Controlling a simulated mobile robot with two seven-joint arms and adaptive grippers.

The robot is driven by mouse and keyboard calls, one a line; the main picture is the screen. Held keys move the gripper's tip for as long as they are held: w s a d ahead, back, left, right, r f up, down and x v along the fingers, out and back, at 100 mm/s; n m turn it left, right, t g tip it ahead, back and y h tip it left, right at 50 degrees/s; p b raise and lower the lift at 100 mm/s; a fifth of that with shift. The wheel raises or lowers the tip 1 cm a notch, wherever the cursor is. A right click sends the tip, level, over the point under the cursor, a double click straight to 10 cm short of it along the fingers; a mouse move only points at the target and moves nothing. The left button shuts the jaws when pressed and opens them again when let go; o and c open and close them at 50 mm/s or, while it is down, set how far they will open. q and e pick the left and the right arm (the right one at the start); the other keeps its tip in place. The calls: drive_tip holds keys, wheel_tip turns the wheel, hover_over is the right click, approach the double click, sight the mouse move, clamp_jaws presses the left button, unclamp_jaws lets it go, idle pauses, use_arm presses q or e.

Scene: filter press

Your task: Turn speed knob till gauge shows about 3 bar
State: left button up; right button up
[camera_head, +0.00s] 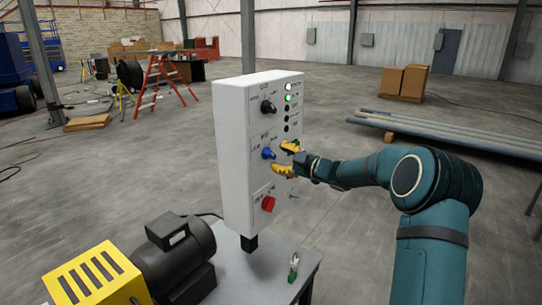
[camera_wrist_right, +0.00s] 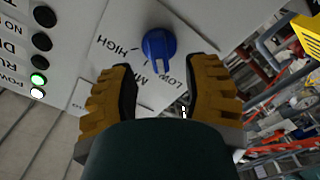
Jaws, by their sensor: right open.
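The blue speed knob (camera_head: 268,153) is on the front of the white control box, between a black knob above and a red knob below. In the right wrist view the blue knob (camera_wrist_right: 159,45) shows large, with the labels HIGH, MIN and LOW around it. My right gripper (camera_head: 279,158) is at the box front beside the blue knob. Its yellow fingers (camera_wrist_right: 160,85) are spread, with the knob just beyond the gap between their tips. I cannot tell whether they touch it. No gauge can be made out. My left gripper is not in view.
The white control box (camera_head: 236,150) stands on a grey table (camera_head: 262,275). It carries a black knob (camera_head: 267,107), a red knob (camera_head: 268,203) and a column of lamps, the upper ones lit. A black motor (camera_head: 180,255) and yellow guard (camera_head: 95,280) stand at lower left.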

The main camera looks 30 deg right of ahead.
sight(273, 155)
drive_tip(key=shift+x, duration=1.95)
drive_tip(key=shift+s, duration=0.1)
clamp_jaws()
